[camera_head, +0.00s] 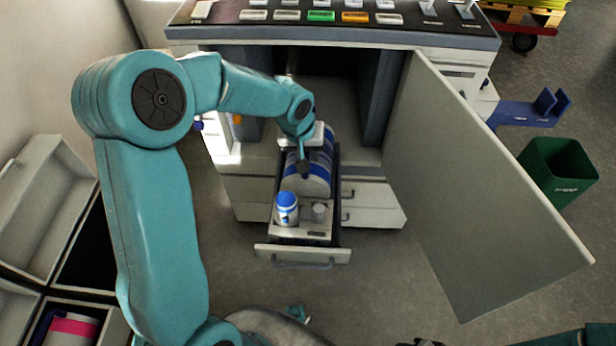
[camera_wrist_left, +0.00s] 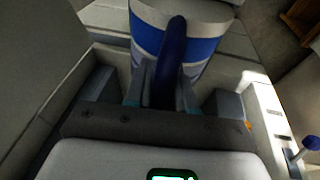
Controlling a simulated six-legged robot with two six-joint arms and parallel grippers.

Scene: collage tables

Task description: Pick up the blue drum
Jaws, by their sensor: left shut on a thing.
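The blue drum (camera_head: 322,160), white with blue bands, lies in the pulled-out drawer (camera_head: 300,256) of the machine cabinet. My left gripper (camera_head: 303,165) is over the drum from above and hides part of it. In the left wrist view the drum (camera_wrist_left: 205,42) is just beyond my left gripper (camera_wrist_left: 162,82). Its fingers are shut on a dark blue raised handle (camera_wrist_left: 173,52) at the drum. I cannot tell whether the drum is clear of the drawer floor. My right gripper is not in view.
A small blue-capped bottle (camera_head: 286,209) stands at the drawer's front, beside a small grey knob (camera_head: 319,210). An open cabinet door (camera_head: 475,190) blocks the right side. A green bin (camera_head: 560,170) stands at far right. Grey containers (camera_head: 45,190) are at left.

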